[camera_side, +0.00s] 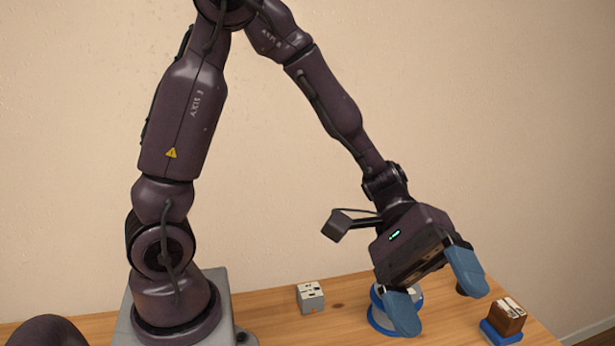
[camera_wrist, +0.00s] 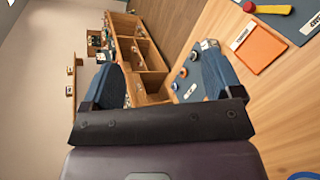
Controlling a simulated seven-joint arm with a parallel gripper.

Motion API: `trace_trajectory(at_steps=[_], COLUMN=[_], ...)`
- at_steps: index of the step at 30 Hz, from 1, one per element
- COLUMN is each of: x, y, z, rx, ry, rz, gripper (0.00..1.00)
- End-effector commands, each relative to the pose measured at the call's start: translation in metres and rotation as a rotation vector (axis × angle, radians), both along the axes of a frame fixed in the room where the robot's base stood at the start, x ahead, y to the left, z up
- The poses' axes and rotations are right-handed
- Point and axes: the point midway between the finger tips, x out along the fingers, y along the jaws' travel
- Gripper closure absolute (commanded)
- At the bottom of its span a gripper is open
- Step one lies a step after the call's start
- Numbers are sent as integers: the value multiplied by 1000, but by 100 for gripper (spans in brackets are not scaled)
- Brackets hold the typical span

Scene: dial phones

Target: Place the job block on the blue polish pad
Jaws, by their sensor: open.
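In the side view, a small pale grey block (camera_side: 311,297) with dark marks and an orange spot sits on the wooden table, left of my gripper. A brown block (camera_side: 507,318) with a pale top rests on a blue pad-like base (camera_side: 490,333) near the table's right end. I cannot tell for certain which block is the job block, or whether this base is the polish pad. My gripper (camera_side: 440,305) is tilted down, with its blue fingers spread apart and nothing seen between them. Its fingers also show in the wrist view (camera_wrist: 163,82).
A round blue-and-white item (camera_side: 381,318) stands partly hidden behind my gripper. The wrist view shows an orange pad (camera_wrist: 262,48) with a white label, a red-and-yellow tool (camera_wrist: 268,9) and a wooden shelf unit (camera_wrist: 146,56). Bare table (camera_side: 265,313) shows left of the grey block.

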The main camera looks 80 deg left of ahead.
Motion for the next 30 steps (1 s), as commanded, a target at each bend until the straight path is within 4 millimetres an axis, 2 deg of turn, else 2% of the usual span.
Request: trace_trajectory(at_steps=[3,6,12,18,23,30], x=[-32,-52,-77,-90,-93,-93], y=[23,50,113,159,173,174], z=[8,14,37,62,71,72], rx=[272,499,917,1179,1258,1266], ry=[-144,-267,-531,-731,-794,-796], rz=[-113,-171,-182,-128,-102,-102], gripper=[15,15,15,15,15,15])
